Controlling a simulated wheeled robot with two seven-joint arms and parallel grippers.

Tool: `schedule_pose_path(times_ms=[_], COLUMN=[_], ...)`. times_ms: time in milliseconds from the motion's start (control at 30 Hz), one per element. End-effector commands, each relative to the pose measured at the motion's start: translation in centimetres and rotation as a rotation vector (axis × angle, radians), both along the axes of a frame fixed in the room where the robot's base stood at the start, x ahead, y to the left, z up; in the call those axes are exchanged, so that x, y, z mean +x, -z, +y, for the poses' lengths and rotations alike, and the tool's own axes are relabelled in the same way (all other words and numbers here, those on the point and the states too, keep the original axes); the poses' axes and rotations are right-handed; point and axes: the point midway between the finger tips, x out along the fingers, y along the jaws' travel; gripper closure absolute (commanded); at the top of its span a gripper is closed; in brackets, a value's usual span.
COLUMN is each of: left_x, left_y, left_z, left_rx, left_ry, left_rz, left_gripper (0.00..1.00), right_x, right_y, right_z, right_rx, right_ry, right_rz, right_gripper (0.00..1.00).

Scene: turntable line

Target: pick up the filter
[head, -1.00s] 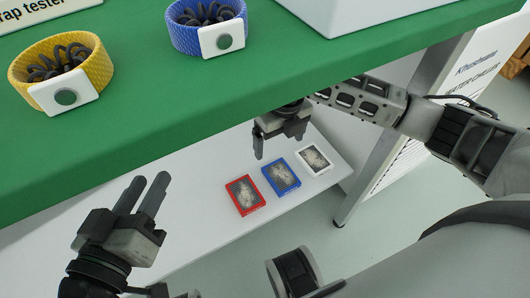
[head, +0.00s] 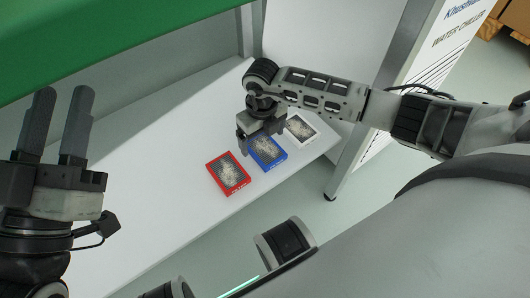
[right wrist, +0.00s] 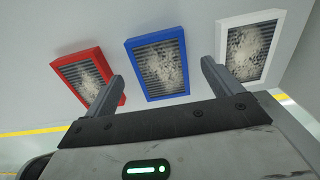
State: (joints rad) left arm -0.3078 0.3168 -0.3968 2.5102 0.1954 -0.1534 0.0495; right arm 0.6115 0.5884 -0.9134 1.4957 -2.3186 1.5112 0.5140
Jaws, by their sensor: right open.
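Three filters with grey, dusty pleated faces lie in a row on the white lower shelf (head: 140,165). One has a red frame (head: 228,174), one a blue frame (head: 268,152) and one a white frame (head: 301,129). My right gripper (head: 262,145) is above the blue filter and hides part of it. In the right wrist view the right gripper (right wrist: 160,80) is open and empty. The blue filter (right wrist: 158,66) shows between its fingers, the red filter (right wrist: 88,78) to the left and the white filter (right wrist: 250,48) to the right. My left gripper (head: 62,120) has its two fingers apart, with nothing between them.
The green tabletop (head: 100,45) hangs over the back of the shelf. A grey leg and a panel lettered "WATER CHILLER" (head: 420,60) stand right of the shelf. The shelf left of the red filter is bare.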

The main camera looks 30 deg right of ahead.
Motion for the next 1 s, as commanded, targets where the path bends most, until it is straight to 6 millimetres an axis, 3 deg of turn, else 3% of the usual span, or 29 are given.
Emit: schedule_pose_path(times_ms=[33, 133, 467, 633, 1000], left_x=[-0.1, -0.5, -0.8, -0.8, -0.8], left_y=[-0.3, -1.6, -2.7, -2.7, -2.8], left_z=[0.0, 0.0, -0.1, -0.1, -0.1], left_rx=[0.019, 0.045, 0.058, 0.058, 0.055], left_ry=[-0.004, -0.014, -0.021, -0.020, -0.017], left_rz=[-0.075, -0.191, -0.262, -0.260, -0.253], left_gripper=[0.64, 0.64, 0.64, 0.64, 0.64], right_x=[0.1, 0.1, 0.1, 0.1, 0.1], right_y=[1.3, 2.4, 2.8, 2.8, 2.5], right_z=[0.0, 0.0, 0.0, 0.0, 0.0], right_rx=[0.001, 0.001, 0.001, 0.000, 0.000], right_ry=[0.001, 0.000, -0.001, -0.001, -0.001], right_rz=[0.000, 0.000, 0.000, 0.000, -0.001], right_gripper=[0.09, 0.09, 0.09, 0.56, 0.58])
